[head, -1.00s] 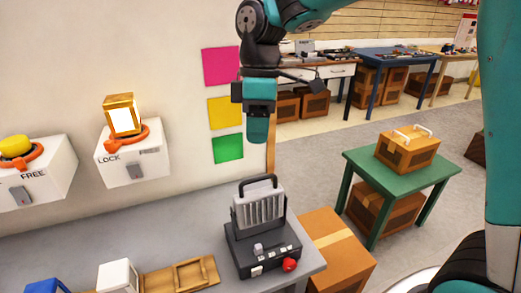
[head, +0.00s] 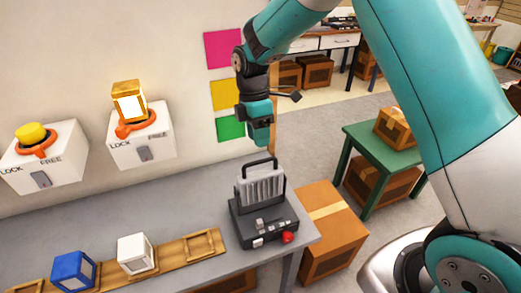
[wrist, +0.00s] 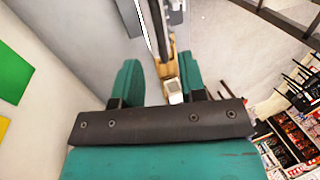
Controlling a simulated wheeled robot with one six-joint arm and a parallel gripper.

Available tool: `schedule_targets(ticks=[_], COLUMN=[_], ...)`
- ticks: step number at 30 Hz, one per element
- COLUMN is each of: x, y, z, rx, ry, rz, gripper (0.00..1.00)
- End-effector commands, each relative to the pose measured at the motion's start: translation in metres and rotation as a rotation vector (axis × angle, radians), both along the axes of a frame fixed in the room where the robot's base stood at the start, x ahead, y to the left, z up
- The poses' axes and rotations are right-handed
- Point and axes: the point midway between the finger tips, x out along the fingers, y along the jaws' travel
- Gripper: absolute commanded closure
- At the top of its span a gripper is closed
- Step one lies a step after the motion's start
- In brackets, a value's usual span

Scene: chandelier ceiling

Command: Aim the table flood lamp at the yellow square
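The table flood lamp, a grey finned head (head: 262,188) with a dark top handle (head: 259,164), stands on a black base (head: 262,226) with a red knob near the table's right end. The yellow square (head: 225,95) is on the wall behind, between a pink square (head: 222,48) and a green square (head: 231,128). It is partly hidden by my gripper in the head view. My gripper (head: 260,140) hangs just above the lamp handle, apart from it in the picture. In the wrist view its teal fingers (wrist: 160,85) are apart, with nothing clearly held between them.
Two white wall boxes hold a yellow button (head: 31,132) and a lit gold lantern (head: 129,103). A blue cube (head: 73,268) and a white cube (head: 135,250) sit on a wooden rack left of the lamp. A cardboard box (head: 327,240) and green table (head: 388,140) stand right.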

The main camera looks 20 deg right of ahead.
Motion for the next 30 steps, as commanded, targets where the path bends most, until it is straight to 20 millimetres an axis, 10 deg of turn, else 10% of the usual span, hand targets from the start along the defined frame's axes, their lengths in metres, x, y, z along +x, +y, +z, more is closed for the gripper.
schedule_targets(ticks=[9,21,26,30], x=[-0.013,-0.015,-0.015,-0.015], y=[0.0,0.0,0.0,0.0], z=[-0.046,-0.054,-0.054,-0.054], rx=[0.0,0.0,0.0,0.0], ry=[0.002,-0.001,-0.001,-0.001], rz=[0.0,0.0,0.0,0.0], gripper=[0.62,0.62,0.99,1.0])
